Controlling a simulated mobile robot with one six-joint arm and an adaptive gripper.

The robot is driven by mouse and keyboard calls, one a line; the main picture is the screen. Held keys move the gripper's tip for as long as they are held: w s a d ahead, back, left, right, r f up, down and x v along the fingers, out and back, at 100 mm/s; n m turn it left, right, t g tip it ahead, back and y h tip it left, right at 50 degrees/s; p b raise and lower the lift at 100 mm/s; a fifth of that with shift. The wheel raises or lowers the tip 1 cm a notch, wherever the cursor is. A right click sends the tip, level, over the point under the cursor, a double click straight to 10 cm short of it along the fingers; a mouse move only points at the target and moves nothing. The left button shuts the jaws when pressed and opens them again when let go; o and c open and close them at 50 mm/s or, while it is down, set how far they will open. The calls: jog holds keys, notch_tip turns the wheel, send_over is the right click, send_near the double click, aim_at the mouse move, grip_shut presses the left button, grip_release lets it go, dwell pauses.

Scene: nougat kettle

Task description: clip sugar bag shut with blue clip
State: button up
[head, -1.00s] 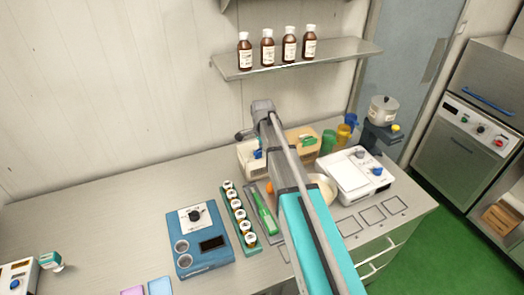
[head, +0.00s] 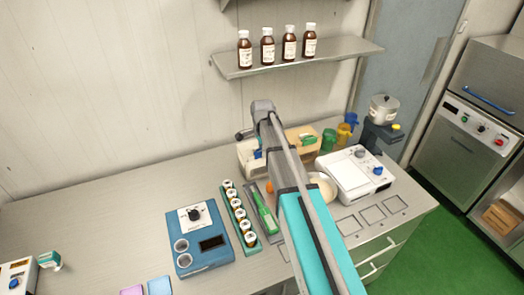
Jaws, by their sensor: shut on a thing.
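A pale, white-cream bag or box (head: 250,163) stands at the back of the counter, partly behind my arm; I cannot tell for sure that it is the sugar bag. A small blue piece (head: 257,153) shows at its upper right, against my arm's edge. It may be the blue clip, but it is too small to tell whether it grips the bag. My arm reaches over the counter and bends at a grey joint above this spot. My gripper's fingers are hidden behind the arm, and so is whatever they hold.
A tan box or bag with a green piece on top (head: 302,140) stands right of my arm. A white scale-like device (head: 352,175), green, yellow and blue cups, and a jar rack (head: 240,218) crowd nearby. A shelf (head: 345,52) with brown bottles hangs above. The left counter is mostly clear.

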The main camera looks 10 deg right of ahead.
jog(key=shift+f, duration=0.15)
dwell(0.3)
jog(key=o, duration=0.9)
jog(key=o, duration=0.5)
jog(key=shift+r+p, duration=3.35)
jog(key=shift+r, duration=0.15)
